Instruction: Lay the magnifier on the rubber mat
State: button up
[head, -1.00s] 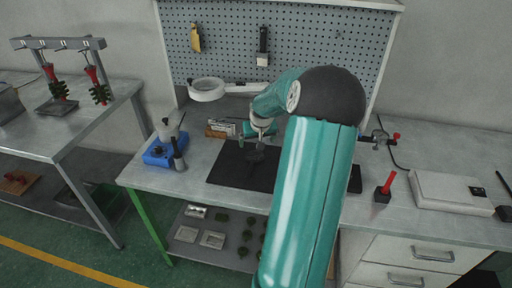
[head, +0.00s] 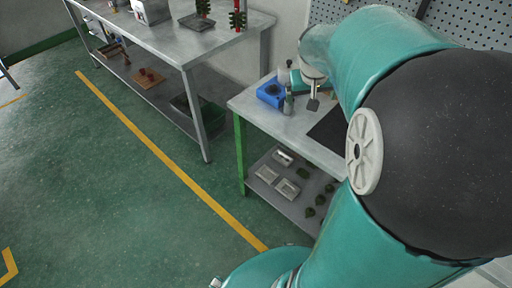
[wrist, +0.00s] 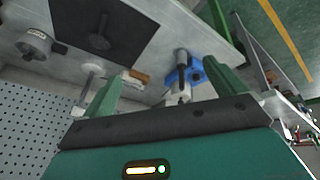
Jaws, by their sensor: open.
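The black rubber mat (wrist: 65,20) lies on the grey bench in the wrist view, and part of it shows in the head view (head: 328,130). A dark, long-handled thing with a rounder end, which looks like the magnifier (wrist: 100,34), lies flat on the mat, inside its edges. My gripper (wrist: 163,72) is open, its two green fingers spread with nothing held between them. It is above the bench, off to one side of the mat and apart from the magnifier. In the head view my arm hides most of the mat and the magnifier.
A blue device (head: 271,92) stands at the bench's left end; it also shows in the wrist view (wrist: 196,72). A round grey fixture (wrist: 35,42) stands beside the mat. A pegboard (wrist: 28,125) rises behind. Another bench (head: 215,42) stands left, with open green floor between.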

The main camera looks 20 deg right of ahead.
jog(key=s+a+r+n+y, duration=0.1)
jog(key=s+a, duration=0.3)
jog(key=a, duration=0.3)
jog(key=s+a+r+n+t+y, duration=0.1)
jog(key=s+a+r, duration=0.1)
jog(key=s+a, duration=0.3)
jog(key=s+a+r+n+t+y, duration=0.1)
jog(key=s+a, duration=0.4)
jog(key=a, duration=0.5)
jog(key=shift+a+r+n, duration=0.2)
jog(key=shift+a+n, duration=0.2)
jog(key=shift+n, duration=0.2)
jog(key=shift+c, duration=0.3)
